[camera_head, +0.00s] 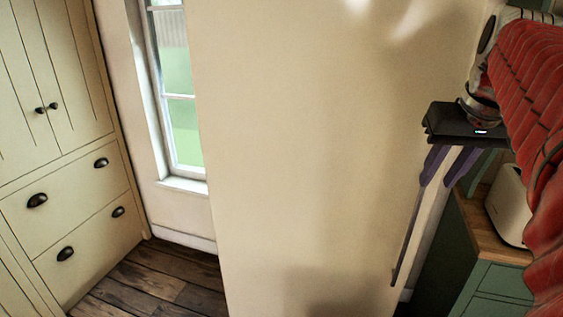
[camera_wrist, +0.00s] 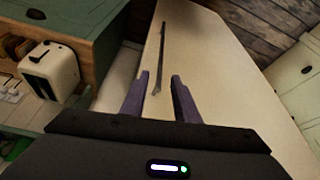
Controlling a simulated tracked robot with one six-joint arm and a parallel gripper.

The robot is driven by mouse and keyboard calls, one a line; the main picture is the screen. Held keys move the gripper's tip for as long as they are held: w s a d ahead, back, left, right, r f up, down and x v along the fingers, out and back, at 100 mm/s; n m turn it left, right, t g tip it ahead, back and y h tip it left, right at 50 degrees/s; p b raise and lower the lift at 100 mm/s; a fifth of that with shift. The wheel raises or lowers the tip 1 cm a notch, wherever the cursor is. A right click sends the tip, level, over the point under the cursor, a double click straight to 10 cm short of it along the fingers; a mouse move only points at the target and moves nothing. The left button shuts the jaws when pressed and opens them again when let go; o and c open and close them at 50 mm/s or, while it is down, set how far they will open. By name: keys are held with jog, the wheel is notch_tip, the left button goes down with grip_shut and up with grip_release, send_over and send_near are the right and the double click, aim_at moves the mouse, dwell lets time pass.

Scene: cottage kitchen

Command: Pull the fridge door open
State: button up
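The fridge door (camera_head: 300,150) is a large plain cream panel filling the middle of the head view; it also shows in the wrist view (camera_wrist: 215,80). I cannot tell whether it is ajar. Its long, thin dark handle (camera_head: 402,255) runs along the panel's right edge in the head view. In the wrist view the handle (camera_wrist: 162,50) points away from me. My gripper (camera_head: 437,183) is open, with two purple fingers apart. In the wrist view the handle's near end lies in the gap between the fingers (camera_wrist: 160,77); contact is not visible.
Green cabinets with a wooden worktop (camera_head: 482,236) and a white toaster (camera_head: 507,205) stand to the right in the head view. Cream cupboards with dark knobs (camera_head: 70,200) and a window (camera_head: 178,100) are at left. Bare wooden floor (camera_head: 160,280) lies between them and the door.

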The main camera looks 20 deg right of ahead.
aim_at(419, 207)
jog(key=x, duration=1.4)
jog(key=shift+c, duration=0.5)
grip_shut()
